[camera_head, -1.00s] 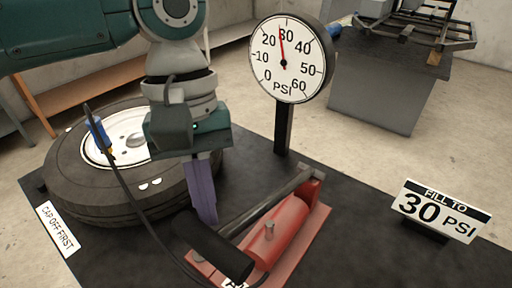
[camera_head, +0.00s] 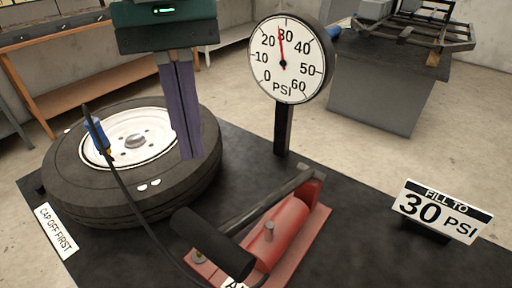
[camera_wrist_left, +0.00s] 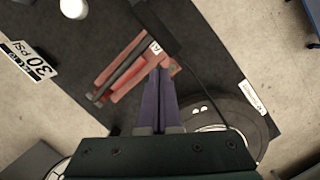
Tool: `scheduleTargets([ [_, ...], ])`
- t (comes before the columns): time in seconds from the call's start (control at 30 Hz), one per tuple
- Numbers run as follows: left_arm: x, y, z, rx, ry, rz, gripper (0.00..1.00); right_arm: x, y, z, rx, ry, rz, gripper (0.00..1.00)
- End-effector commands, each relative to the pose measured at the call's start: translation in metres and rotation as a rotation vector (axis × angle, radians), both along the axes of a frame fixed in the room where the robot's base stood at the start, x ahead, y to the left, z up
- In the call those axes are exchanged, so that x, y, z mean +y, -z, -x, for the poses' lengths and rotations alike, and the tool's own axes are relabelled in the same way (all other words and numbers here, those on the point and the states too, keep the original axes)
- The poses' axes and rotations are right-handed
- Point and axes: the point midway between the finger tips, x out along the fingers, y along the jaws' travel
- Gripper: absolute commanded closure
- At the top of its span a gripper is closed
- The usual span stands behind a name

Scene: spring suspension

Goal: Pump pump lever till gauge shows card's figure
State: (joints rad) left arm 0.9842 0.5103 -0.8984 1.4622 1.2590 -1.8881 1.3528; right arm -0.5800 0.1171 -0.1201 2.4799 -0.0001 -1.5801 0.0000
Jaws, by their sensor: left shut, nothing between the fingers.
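The red pump (camera_head: 268,243) lies on the black table top, also seen in the left wrist view (camera_wrist_left: 128,85). Its lever, with a black grip (camera_head: 210,240), is low along the pump, grip end toward the front. The round white gauge (camera_head: 284,80) stands on a black post; its red needle points just left of the 30 mark. The card (camera_head: 440,212) reads "FILL TO 30 PSI". My left gripper (camera_head: 190,155) is shut and empty, fingers pointing down, above and apart from the lever grip. It also shows in the left wrist view (camera_wrist_left: 160,72). My right gripper is not in view.
A tyre (camera_head: 110,200) with a white rim lies left of the pump, a blue hose fitting (camera_head: 98,137) on it. A black hose (camera_head: 135,205) runs to the pump. A label (camera_head: 56,230) reads "CAP OFF FIRST". The table between pump and card is clear.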

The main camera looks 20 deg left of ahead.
Motion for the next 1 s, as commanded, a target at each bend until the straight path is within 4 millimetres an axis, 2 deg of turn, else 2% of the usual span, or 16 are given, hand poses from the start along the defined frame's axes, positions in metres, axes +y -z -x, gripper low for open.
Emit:
scheduleTargets([
  [0.13,0.001,-0.013,0.002,-0.052,0.072,-0.027,1.00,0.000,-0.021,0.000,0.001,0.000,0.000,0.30],
  [0.27,0.001,-0.035,0.009,-0.162,0.248,-0.075,1.00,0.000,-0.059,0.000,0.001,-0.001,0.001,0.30],
  [0.4,-0.006,-0.058,0.025,-0.289,0.501,-0.103,1.00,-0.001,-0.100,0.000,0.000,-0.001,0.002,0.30],
  [0.6,-0.023,-0.082,0.054,-0.413,0.793,-0.081,1.00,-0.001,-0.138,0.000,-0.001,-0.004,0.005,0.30],
  [0.77,-0.032,-0.089,0.067,-0.458,0.899,-0.058,1.00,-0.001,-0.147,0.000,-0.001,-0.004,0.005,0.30],
  [1.0,-0.033,-0.087,0.069,-0.464,0.912,-0.054,1.00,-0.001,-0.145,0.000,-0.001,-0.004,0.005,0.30],
])
